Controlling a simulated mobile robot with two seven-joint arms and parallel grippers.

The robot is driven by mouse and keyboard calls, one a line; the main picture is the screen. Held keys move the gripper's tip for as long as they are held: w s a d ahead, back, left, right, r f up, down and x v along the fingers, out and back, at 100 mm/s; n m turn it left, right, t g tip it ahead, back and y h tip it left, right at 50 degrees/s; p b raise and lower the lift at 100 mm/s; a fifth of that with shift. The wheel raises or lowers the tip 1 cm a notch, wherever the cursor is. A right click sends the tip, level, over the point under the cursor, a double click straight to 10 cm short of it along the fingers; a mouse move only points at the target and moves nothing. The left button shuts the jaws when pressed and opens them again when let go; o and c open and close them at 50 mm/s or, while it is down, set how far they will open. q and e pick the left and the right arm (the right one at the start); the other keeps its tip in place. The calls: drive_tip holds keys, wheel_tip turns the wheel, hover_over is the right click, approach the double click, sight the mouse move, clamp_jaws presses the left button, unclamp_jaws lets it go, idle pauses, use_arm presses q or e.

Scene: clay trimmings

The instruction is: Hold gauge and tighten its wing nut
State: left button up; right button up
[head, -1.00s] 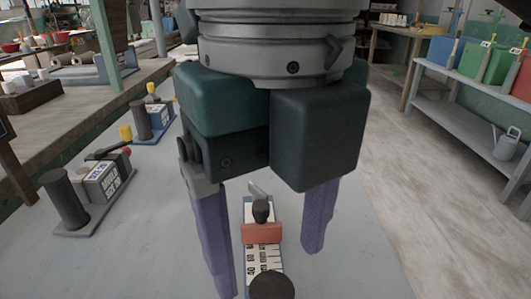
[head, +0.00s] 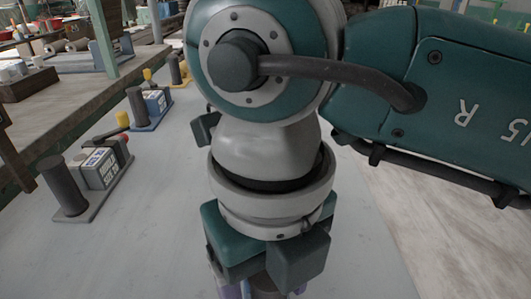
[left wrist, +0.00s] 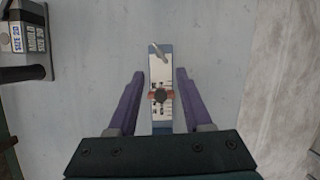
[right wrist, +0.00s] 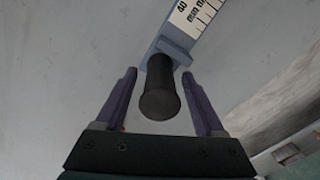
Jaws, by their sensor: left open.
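The gauge (left wrist: 159,75) is a blue-edged bar with a white scale. The left wrist view shows its red slider (left wrist: 150,96) with a dark knob, and a pale slanted piece (left wrist: 158,49) at the far end that looks like the wing nut. My left gripper (left wrist: 160,72) is open above it, one finger on each side, apart from it. In the right wrist view the gauge's black handle (right wrist: 160,92) stands between the spread fingers of my right gripper (right wrist: 159,75), with gaps on both sides. In the head view my right arm hides the gauge.
On the left of the grey table stand a grey block stand (head: 98,165) with a dark post and a blue block stand (head: 155,102). The table's right edge drops to the floor.

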clamp_jaws()
idle(0.3)
idle(0.3)
